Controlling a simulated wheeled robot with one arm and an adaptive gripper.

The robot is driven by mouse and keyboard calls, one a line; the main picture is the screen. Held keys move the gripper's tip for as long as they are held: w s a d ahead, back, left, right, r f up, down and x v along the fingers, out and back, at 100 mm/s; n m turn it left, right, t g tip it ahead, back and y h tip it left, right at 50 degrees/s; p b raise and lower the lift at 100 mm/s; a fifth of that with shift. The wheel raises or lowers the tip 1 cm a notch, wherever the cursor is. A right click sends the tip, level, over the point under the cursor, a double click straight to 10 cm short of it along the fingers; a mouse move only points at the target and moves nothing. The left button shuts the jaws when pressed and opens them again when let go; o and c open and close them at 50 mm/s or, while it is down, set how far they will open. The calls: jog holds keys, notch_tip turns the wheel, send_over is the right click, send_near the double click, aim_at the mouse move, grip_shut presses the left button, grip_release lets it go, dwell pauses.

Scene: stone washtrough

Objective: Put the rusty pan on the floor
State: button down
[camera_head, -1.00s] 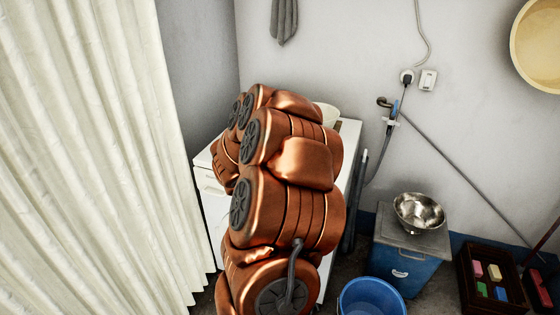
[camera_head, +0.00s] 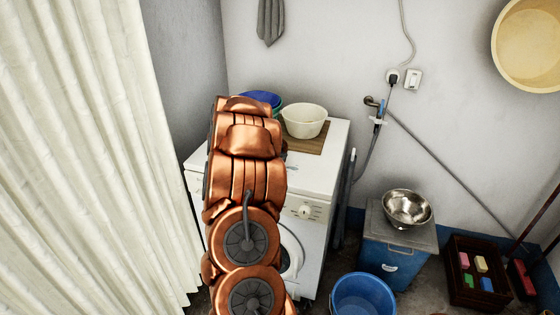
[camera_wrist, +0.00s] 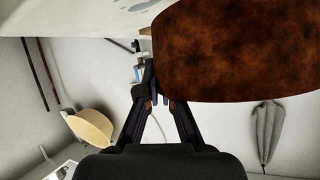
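The rusty pan (camera_wrist: 235,50) is large, dark brown and mottled in the wrist view, filling the upper right close to the camera. My gripper (camera_wrist: 157,98) has its fingers closed together at the pan's near left edge and appears shut on it. The exact spot of contact is dark and hard to make out. The pan shows in front of the wall, with no support seen directly under it. In the head view my copper arm hides both the gripper and the pan. A bare patch of the grey floor (camera_head: 427,292) shows at the lower right.
A white washing machine (camera_head: 330,155) stands behind my arm, with a cream bowl (camera_head: 304,121) and a blue bowl (camera_head: 262,98) on top. To the right are a blue bucket (camera_head: 362,297), a blue cabinet (camera_head: 392,262) with a steel bowl (camera_head: 406,208), and a dark crate (camera_head: 462,292).

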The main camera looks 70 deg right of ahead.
jog(key=shift+w+d+r, duration=0.15)
jog(key=shift+w+d, duration=0.1)
jog(key=shift+d, duration=0.25)
jog(key=shift+f+p, duration=0.4)
jog(key=shift+f, duration=1.45)
jog(key=c, duration=1.3)
grip_release()
jog(key=shift+f, duration=0.1)
jog(key=shift+b+v, duration=0.9)
jog(key=shift+v, duration=5.25)
